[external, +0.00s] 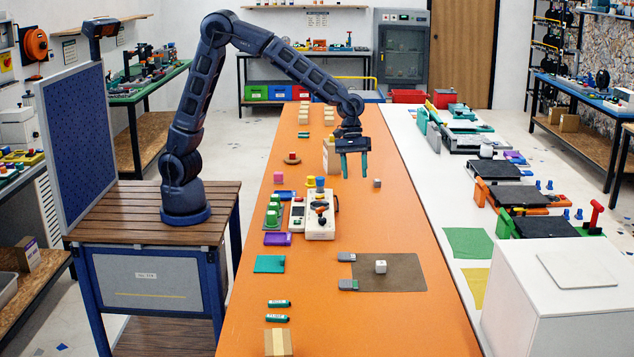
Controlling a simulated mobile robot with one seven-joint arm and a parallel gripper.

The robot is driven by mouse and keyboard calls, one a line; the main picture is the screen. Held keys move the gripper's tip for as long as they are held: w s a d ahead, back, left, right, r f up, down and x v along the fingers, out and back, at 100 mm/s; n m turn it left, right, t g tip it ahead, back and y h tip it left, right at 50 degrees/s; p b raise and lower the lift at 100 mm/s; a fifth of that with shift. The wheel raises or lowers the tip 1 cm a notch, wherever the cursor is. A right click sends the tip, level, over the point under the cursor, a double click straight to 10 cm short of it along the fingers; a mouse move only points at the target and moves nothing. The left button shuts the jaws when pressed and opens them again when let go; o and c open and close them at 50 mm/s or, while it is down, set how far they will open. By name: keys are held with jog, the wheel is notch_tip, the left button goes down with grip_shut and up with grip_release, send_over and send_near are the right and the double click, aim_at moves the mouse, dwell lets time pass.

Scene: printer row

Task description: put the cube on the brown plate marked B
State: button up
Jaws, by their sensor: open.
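My gripper (355,177) hangs over the middle of the orange table, its two teal fingers pointing down, apart and empty. A white cube (380,267) with a small dark mark on top rests on a flat brown plate (405,277), nearer the camera. I cannot read a letter B on the brown plate. Two grey clip-like pieces (347,257) (348,285) lie at its left edge.
A white control box (320,217) with knobs stands left of the brown plate, with green, yellow and blue pieces beside it. A beige block (329,157) stands behind my gripper. Printers (505,196) line the white counter at right. The orange table's right strip is mostly clear.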

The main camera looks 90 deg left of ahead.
jog(key=s+a+r+m+t+y, duration=0.1)
jog(key=s+a+r+m, duration=0.3)
jog(key=s, duration=0.5)
jog(key=s+a+r+m+t+y, duration=0.1)
jog(key=s+a+r+m, duration=0.1)
jog(key=s+a+r, duration=0.55)
jog(key=s+a+r+m+t, duration=0.1)
jog(key=s+a+r+m, duration=0.2)
jog(key=s, duration=0.8)
jog(key=s+a+f+m+y, duration=0.1)
jog(key=s+a+m, duration=0.1)
jog(key=s, duration=0.4)
jog(key=s+a+f+m+y, duration=0.1)
jog(key=s+a+m, duration=0.1)
jog(key=s, duration=0.4)
jog(key=shift+a+f+m+t+y, duration=0.2)
jog(key=shift+a+m+t+y, duration=0.1)
jog(key=shift+t, duration=0.1)
